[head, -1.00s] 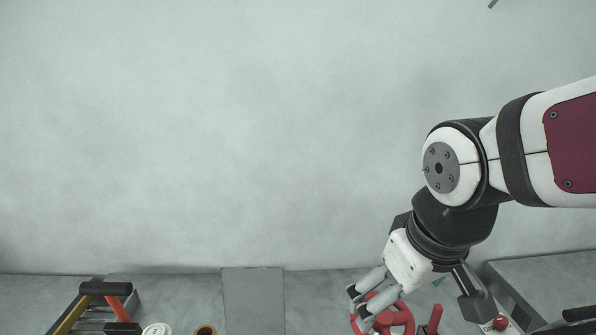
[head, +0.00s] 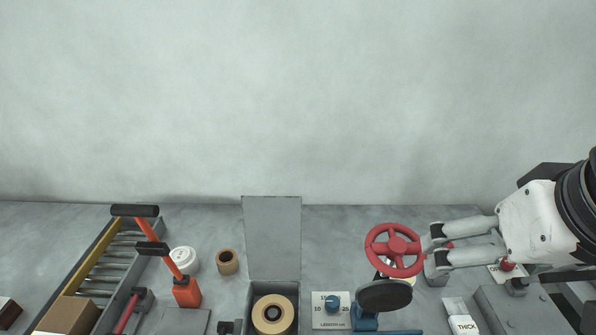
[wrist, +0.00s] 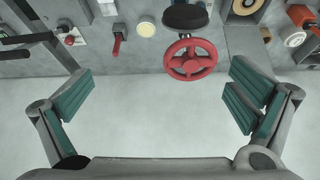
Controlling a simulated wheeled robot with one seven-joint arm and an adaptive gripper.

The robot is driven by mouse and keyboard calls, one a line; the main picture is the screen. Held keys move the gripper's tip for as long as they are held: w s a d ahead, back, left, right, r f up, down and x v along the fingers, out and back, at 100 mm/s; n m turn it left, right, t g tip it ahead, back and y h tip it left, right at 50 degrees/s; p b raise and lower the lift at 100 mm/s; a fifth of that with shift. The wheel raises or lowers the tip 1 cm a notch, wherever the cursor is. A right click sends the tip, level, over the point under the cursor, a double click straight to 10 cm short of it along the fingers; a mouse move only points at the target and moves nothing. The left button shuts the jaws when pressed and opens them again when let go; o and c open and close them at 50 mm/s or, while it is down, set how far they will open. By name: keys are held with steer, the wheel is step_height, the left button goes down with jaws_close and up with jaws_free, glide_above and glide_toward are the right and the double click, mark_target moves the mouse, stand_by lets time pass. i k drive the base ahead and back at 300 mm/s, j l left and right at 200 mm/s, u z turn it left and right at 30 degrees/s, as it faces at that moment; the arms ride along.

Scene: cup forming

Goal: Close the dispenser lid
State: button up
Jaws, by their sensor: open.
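The dispenser (head: 250,318) is a grey box at the lower middle of the head view, with a tan roll (head: 273,314) inside. Its flat grey lid (head: 272,238) stands upright at the back edge, open. In the wrist view the roll (wrist: 245,6) shows at the top edge, right of centre; I cannot make out the lid clearly there. My gripper (head: 440,248) is to the right of the lid, beyond the red handwheel, with its fingers pointing left. In the wrist view my gripper (wrist: 160,100) has its fingers wide apart with nothing between them.
The red handwheel (head: 397,249) over a black disc (head: 384,296) stands between my gripper and the dispenser.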

mark_target(273, 225)
steer(key=i+j+u, duration=0.1)
steer(key=j+u, duration=0.15)
steer(key=u, duration=0.2)
steer(key=i+j+u, duration=0.1)
steer(key=u, duration=0.3)
steer(key=j, duration=0.1)
